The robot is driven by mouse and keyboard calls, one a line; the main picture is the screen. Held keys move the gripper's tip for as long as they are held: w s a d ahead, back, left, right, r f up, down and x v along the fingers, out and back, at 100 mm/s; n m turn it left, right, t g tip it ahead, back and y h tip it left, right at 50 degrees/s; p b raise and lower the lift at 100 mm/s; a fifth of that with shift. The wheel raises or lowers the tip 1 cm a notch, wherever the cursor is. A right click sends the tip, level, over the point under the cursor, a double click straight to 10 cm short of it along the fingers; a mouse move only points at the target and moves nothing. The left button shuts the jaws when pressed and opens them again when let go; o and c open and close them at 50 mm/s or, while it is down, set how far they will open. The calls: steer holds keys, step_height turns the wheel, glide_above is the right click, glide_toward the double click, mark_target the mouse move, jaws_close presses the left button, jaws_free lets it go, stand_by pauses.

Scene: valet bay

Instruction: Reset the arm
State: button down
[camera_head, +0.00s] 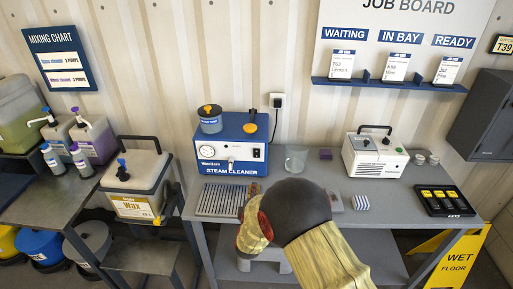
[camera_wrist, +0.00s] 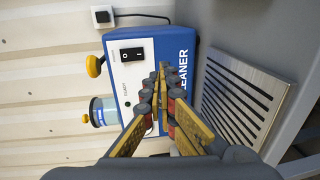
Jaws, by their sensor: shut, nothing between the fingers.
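My gripper (camera_wrist: 161,76) is shut and empty, its fingertips together in the middle of the wrist view. It points towards the blue steam cleaner (camera_head: 232,143), which stands upright on the grey bench. The cleaner's white front panel (camera_wrist: 131,72) with a black switch appears sideways behind my fingers. I cannot tell whether the fingers touch it. A slotted metal tray (camera_wrist: 238,100) lies to the right of my fingers in the wrist view. In the head view my arm reaches over the bench front, and its bulk hides the fingertips.
A clear cup (camera_head: 296,158), a white machine (camera_head: 375,156), a striped block (camera_head: 361,202) and a black key tray (camera_head: 444,201) stand on the bench (camera_head: 393,212). A wax container (camera_head: 139,180) stands left. A yellow wet-floor sign (camera_head: 460,258) stands at right.

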step_height(320, 180, up, 9)
steer(key=d+m+g+y, duration=0.2)
steer(key=m, duration=0.2)
steer(key=s+d+r+m+g+y+b, duration=0.1)
steer(key=s+d+r+m+g, duration=0.25)
steer(key=s+d+r, duration=0.5)
steer(key=s+d+m+g, duration=0.1)
steer(key=s+d+m, duration=0.2)
steer(key=s, duration=0.8)
steer(key=s+d+r+m+g+h+b, duration=0.1)
steer(key=s+d+m+g, duration=0.1)
steer(key=s, duration=0.9)
steer(key=s+d+m+g+h, duration=0.1)
steer(key=s+d+m, duration=0.4)
steer(key=s, duration=0.7)
steer(key=shift+d+r+g+b, duration=0.3)
steer(key=shift+d+g, duration=0.3)
steer(key=shift+g, duration=0.15)
